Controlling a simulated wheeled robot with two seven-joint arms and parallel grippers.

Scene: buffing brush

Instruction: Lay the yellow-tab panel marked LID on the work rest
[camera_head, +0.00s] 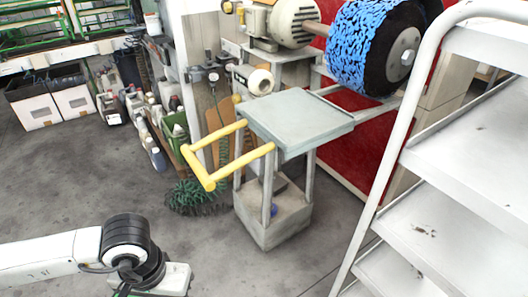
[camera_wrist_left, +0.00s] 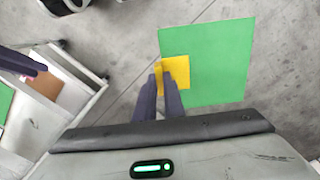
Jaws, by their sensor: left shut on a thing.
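A flat green panel (camera_wrist_left: 212,62) with a yellow tab (camera_wrist_left: 174,72) shows in the left wrist view. My left gripper (camera_wrist_left: 165,82) is shut on the yellow tab, and the panel sticks out beyond the fingertips over the grey floor. No LID marking is readable on it. In the head view my left arm comes in at the lower left; its fingers and the panel are out of that picture. The grey flat-topped work rest (camera_head: 297,118) stands right of centre, below the blue brush, and its top is bare.
Yellow rails (camera_head: 211,182) jut from the work rest's left side. The blue brush wheel (camera_head: 352,50) is behind it. White steps (camera_head: 465,145) stand at the right. A pale cart (camera_wrist_left: 60,95) with another green piece shows in the wrist view. Floor at left is clear.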

